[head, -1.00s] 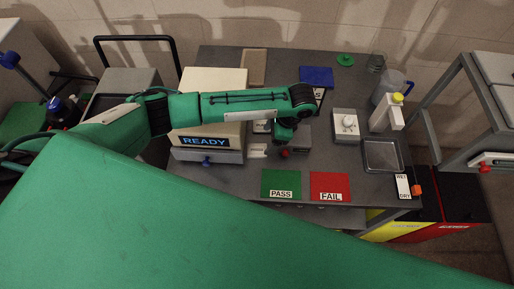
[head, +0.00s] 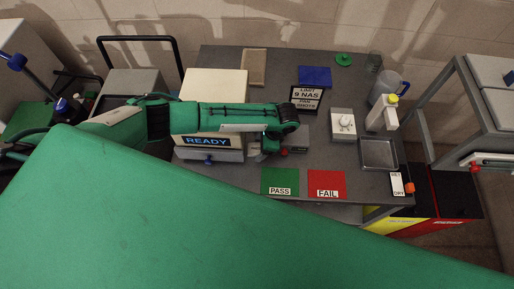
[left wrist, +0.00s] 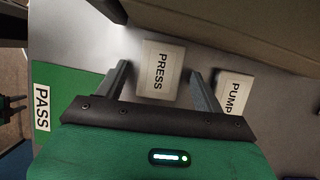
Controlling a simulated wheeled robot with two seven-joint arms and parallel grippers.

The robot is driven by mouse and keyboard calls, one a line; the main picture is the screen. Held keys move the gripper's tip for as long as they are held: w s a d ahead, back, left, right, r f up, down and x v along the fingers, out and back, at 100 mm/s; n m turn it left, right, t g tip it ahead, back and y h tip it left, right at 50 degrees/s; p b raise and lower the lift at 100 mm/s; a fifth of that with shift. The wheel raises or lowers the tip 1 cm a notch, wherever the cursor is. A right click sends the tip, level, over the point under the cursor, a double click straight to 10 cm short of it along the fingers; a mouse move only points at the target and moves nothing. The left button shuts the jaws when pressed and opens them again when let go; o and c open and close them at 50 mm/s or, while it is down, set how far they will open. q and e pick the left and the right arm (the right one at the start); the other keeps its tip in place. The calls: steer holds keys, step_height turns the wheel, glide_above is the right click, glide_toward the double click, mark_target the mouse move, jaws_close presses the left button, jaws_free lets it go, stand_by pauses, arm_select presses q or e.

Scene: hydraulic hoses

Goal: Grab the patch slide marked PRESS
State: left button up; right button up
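The patch slide marked PRESS (left wrist: 160,68) is a pale block in the left wrist view, lying flat on the grey table. My left gripper (left wrist: 164,75) is open, with one dark finger on each side of the slide; no contact shows. A like slide marked PUMP (left wrist: 235,94) lies just right of the right finger. In the head view my left gripper (head: 262,152) hangs low in front of the READY box, and the PRESS slide cannot be made out there. A small green and dark shape at the left wrist view's left edge may be my right gripper; its state is unclear.
The READY box (head: 210,105) stands left of my gripper. The green PASS mat (head: 280,181) and red FAIL mat (head: 327,185) lie at the front edge. A dial box (head: 342,123), a metal tray (head: 379,153) and a LIMIT sign (head: 306,98) stand to the right.

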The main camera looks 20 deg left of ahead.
arm_select(q)
steer(key=c, duration=0.9)
steer(key=shift+r, duration=0.15)
